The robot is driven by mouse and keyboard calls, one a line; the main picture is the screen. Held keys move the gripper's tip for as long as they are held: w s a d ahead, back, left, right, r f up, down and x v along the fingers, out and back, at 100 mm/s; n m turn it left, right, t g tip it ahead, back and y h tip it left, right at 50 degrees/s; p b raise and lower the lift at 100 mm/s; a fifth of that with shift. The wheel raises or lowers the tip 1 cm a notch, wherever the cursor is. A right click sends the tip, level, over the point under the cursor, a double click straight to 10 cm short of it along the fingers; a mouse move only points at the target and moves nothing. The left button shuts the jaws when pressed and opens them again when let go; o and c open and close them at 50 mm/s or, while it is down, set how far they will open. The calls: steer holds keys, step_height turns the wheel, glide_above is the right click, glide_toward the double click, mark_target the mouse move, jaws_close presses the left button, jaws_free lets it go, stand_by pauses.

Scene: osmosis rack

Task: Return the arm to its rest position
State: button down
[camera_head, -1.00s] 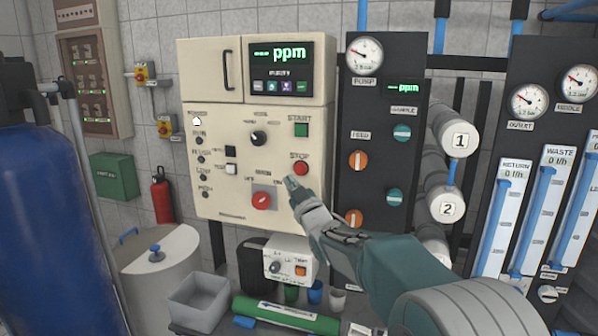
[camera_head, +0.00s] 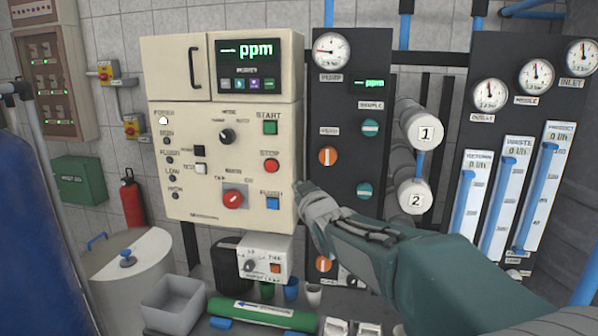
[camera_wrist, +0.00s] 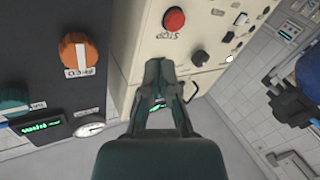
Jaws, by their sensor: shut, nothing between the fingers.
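My gripper (camera_head: 304,190) is shut and empty, beside the lower right edge of the cream control panel (camera_head: 185,125). My arm reaches in from the lower right of the head view, across the lower part of the dark pump panel (camera_head: 378,120). In the wrist view my gripper (camera_wrist: 158,66) points at the cream panel, with its fingers together. The red stop button (camera_wrist: 174,19) shows above the fingertips there. It also shows in the head view (camera_head: 271,165), up and left of the gripper. I cannot tell whether the fingertips touch anything.
Orange and teal valve knobs (camera_head: 328,156) stick out from the dark panel near my arm. White numbered cylinders (camera_head: 420,130) and flow meters (camera_head: 520,190) stand to the right. A grey bin (camera_head: 173,304) and a green cylinder (camera_head: 262,314) lie below. A blue tank (camera_head: 40,220) stands at the left.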

steer(key=s+d+f+m+g+h, duration=0.3)
steer(key=s+d, duration=0.3)
steer(key=s, duration=0.3)
steer(key=s+d+f+m+g+h, duration=0.2)
steer(key=s+d+f, duration=0.1)
steer(key=s+d, duration=0.4)
steer(key=s+d+f+m+g, duration=0.1)
steer(key=s+f+g, duration=0.2)
steer(key=s, duration=0.8)
steer(key=s+d+f+m+g, duration=0.2)
steer(key=s+f, duration=0.4)
steer(key=s, duration=0.4)
steer(key=shift+s+f+g+h, duration=0.35)
steer(key=shift+g+h, duration=0.05)
steer(key=shift+g, duration=0.2)
